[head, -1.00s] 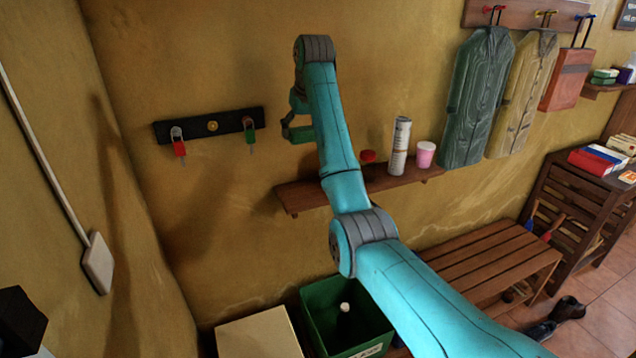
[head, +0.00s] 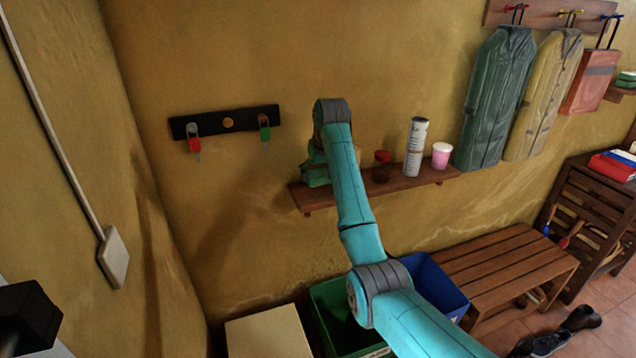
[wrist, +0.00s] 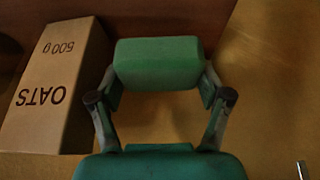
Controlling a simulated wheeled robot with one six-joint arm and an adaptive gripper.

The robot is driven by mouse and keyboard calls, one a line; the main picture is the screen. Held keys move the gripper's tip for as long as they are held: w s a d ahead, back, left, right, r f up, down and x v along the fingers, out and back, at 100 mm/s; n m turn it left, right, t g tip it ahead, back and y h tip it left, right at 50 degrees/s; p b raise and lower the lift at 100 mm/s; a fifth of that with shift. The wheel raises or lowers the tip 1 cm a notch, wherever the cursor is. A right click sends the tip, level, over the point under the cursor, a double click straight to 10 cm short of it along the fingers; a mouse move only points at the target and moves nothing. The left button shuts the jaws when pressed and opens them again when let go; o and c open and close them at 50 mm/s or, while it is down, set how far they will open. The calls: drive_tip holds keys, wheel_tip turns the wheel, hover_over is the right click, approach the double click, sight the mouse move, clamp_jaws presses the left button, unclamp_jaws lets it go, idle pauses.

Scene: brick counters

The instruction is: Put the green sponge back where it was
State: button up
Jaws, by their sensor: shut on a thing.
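The green sponge (wrist: 158,62) is a smooth block between the two fingers of my gripper (wrist: 160,90) in the wrist view. My gripper is shut on it. In the head view my gripper (head: 316,172) is at the left end of the wooden wall shelf (head: 408,182), mostly behind my own arm. There I cannot tell the sponge from the green gripper, nor whether it touches the shelf. A brown oats box (wrist: 55,85) is close beside the sponge on the left in the wrist view, its lettering upside down.
A red-lidded jar (head: 381,167), a pale cylinder (head: 416,148) and a pink cup (head: 441,155) stand farther right on the shelf. A key rack (head: 226,122) hangs to the left. Below are a green bin (head: 325,297), a blue bin (head: 440,285) and a slatted bench (head: 510,258).

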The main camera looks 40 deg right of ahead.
sight(318, 182)
drive_tip(key=shift+f, duration=1.65)
drive_tip(key=shift+f, duration=0.1)
drive_tip(key=o, duration=0.7)
drive_tip(key=shift+o, duration=0.2)
